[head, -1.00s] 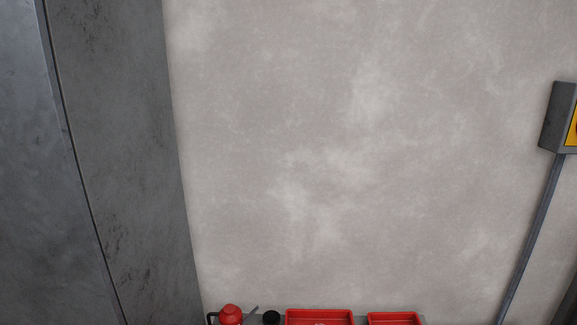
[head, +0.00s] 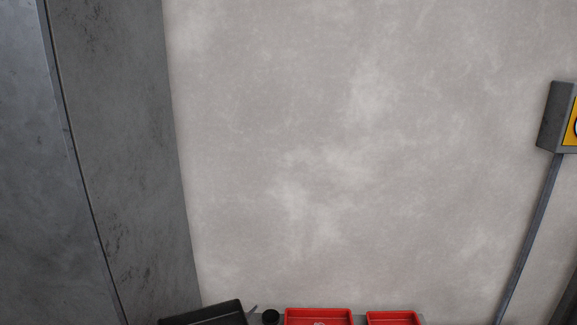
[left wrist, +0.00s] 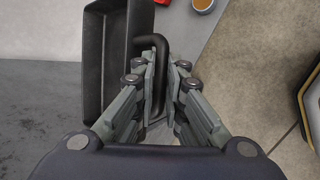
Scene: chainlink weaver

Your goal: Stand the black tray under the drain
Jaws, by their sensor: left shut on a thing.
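The black tray (head: 205,315) shows at the bottom edge of the head view, left of centre, tilted and partly cut off by the frame. In the left wrist view the tray (left wrist: 112,60) is a deep, empty-looking black box with a bent bar handle (left wrist: 162,46) on its side. My left gripper (left wrist: 162,75) is shut on this handle, one finger on each side of the bar. My right gripper is in neither view. I cannot make out the drain in either view.
Two red bins (head: 318,311) (head: 393,316) and a small black round thing (head: 270,317) sit at the bottom of the head view. A grey cabinet (head: 120,150) stands at left, a yellow-faced box (head: 556,115) at right. A small cup (left wrist: 203,5) shows in the wrist view.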

